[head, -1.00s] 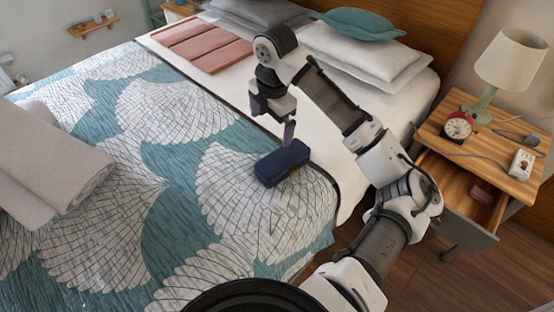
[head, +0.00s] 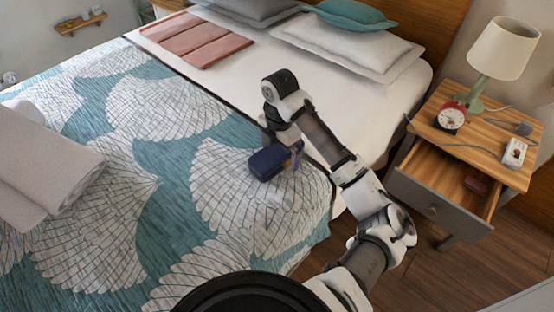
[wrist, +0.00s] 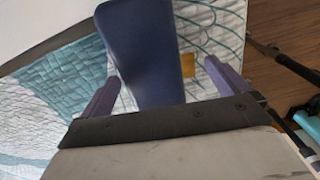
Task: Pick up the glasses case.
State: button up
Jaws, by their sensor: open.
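The glasses case (head: 267,163) is a dark blue, rounded box lying on the patterned bedspread near the bed's right side. In the wrist view the case (wrist: 145,48) runs lengthwise between the two purple fingers, with a small yellow patch at its right edge. My gripper (wrist: 165,85) is open, one finger on each side of the case, with gaps visible on both sides. In the head view my gripper (head: 284,156) is low at the case's far right side, its fingers partly hidden by the case and the wrist.
The bed (head: 140,190) carries a rolled grey blanket (head: 45,165) at left, folded pink cloth (head: 198,40) and pillows (head: 350,45) at the head. Right of my arm stands a nightstand (head: 470,150) with an open drawer, lamp (head: 503,50), red clock (head: 451,117) and a white remote-like item (head: 514,153).

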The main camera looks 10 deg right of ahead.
jog(key=shift+f, duration=1.05)
jog(key=c, duration=0.9)
jog(key=shift+c, duration=0.7)
jog(key=shift+r, duration=0.15)
